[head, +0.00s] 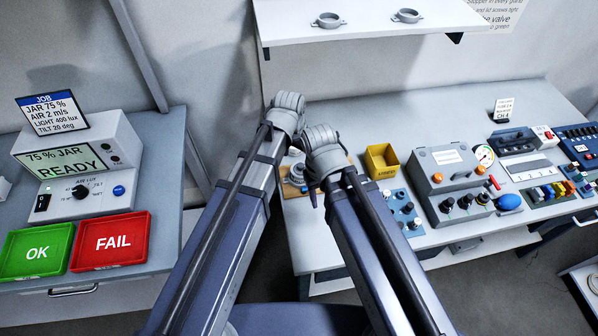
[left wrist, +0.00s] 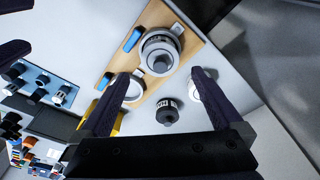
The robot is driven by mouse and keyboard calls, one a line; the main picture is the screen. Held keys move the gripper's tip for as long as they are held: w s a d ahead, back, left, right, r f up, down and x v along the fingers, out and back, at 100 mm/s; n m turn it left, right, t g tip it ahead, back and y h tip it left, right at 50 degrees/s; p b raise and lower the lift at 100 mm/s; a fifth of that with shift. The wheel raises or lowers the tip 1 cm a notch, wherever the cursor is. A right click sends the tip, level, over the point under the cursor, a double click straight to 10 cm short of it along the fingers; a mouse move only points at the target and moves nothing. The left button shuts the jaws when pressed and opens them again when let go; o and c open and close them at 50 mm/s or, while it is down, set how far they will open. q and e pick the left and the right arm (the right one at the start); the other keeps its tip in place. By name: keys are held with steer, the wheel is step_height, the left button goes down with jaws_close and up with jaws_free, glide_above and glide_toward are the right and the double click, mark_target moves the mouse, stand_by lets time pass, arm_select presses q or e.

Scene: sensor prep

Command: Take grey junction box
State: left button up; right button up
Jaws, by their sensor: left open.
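No thing in view is labelled as the grey junction box. Two small round grey fittings with side lugs, which may be junction boxes, sit on the white shelf: a left one (head: 327,20) and a right one (head: 407,16). In the left wrist view, a round grey housing (left wrist: 160,52) sits on a wooden board. My left gripper (left wrist: 160,76) is open, with nothing between its fingers. A small dark-and-grey round part (left wrist: 168,110) shows between the fingers, apparently on the bench below. In the head view my arms hide both grippers' fingertips.
A yellow bin (head: 381,161), a grey control box (head: 455,180) and a blue knob panel (head: 400,208) crowd the right bench. The left bench holds a tester (head: 85,155), a green OK tray (head: 37,252) and a red FAIL tray (head: 110,241). The white shelf (head: 365,32) overhangs behind my arms.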

mark_target(300, 166)
arm_select(q)
steer(key=shift+w+f+b, duration=0.1)
steer(key=shift+f+b, duration=1)
steer(key=shift+b, duration=0.05)
steer(key=f+b, duration=0.3)
steer(key=w+f+b, duration=0.1)
steer(key=f+b, duration=0.1)
steer(key=shift+d+f+b, duration=0.3)
steer(key=shift+d+f, duration=0.05)
steer(key=shift+d, duration=0.05)
arm_select(e)
step_height(300, 166, down, 8)
steer(key=shift+r, duration=0.1)
arm_select(q)
steer(key=shift+r, duration=0.1)
steer(key=c, duration=1.3)
arm_select(e)
steer(key=shift+r, duration=0.1)
arm_select(q)
step_height(300, 166, up, 10)
steer(key=p, duration=1)
arm_select(e)
step_height(300, 166, up, 10)
